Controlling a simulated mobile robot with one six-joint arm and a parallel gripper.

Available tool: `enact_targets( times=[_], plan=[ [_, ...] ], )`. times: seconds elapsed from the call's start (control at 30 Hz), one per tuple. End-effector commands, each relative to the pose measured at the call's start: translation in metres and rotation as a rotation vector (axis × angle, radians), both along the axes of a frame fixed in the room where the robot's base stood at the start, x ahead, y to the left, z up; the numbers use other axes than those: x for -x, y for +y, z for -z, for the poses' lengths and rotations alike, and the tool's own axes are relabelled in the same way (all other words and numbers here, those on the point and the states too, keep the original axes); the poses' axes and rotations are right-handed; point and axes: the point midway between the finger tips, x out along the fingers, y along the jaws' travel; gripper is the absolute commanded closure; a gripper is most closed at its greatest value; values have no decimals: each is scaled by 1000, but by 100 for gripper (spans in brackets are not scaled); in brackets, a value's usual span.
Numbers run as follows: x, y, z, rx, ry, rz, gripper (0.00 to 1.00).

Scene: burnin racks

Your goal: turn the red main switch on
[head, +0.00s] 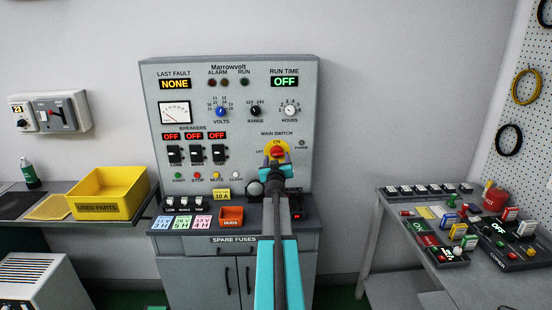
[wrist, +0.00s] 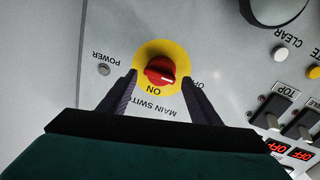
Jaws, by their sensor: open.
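The red main switch (wrist: 157,67) is a round knob on a yellow disc (wrist: 148,48), upside down in the wrist view. Its white mark points towards the OFF label at the right there, not towards ON. In the head view the red knob (head: 277,151) shows at the panel's right, partly hidden by my gripper (head: 284,170). In the wrist view my gripper (wrist: 160,77) is open, with one finger on each side of the knob's lower part. It holds nothing; I cannot tell whether the tips touch the disc. The power lamp (wrist: 104,70) looks unlit.
The panel (head: 235,100) reads NONE for last fault and OFF for run time. The breakers (head: 196,154) read OFF. An orange duds box (head: 231,216) and coloured trays stand on the ledge below. A yellow bin (head: 110,190) is left; a bench with switches is right.

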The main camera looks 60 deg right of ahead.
Motion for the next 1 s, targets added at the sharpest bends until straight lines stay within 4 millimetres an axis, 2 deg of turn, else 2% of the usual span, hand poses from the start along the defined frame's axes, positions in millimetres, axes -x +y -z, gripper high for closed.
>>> enact_targets(
  times=[0.3, 0.8, 1.0],
  plan=[
    [-12, -21, 0, 0, 0, 0, 43],
    [-15, -25, 0, -1, -1, 0, 43],
    [-15, -25, 0, -1, -1, 0, 76]
  ],
)
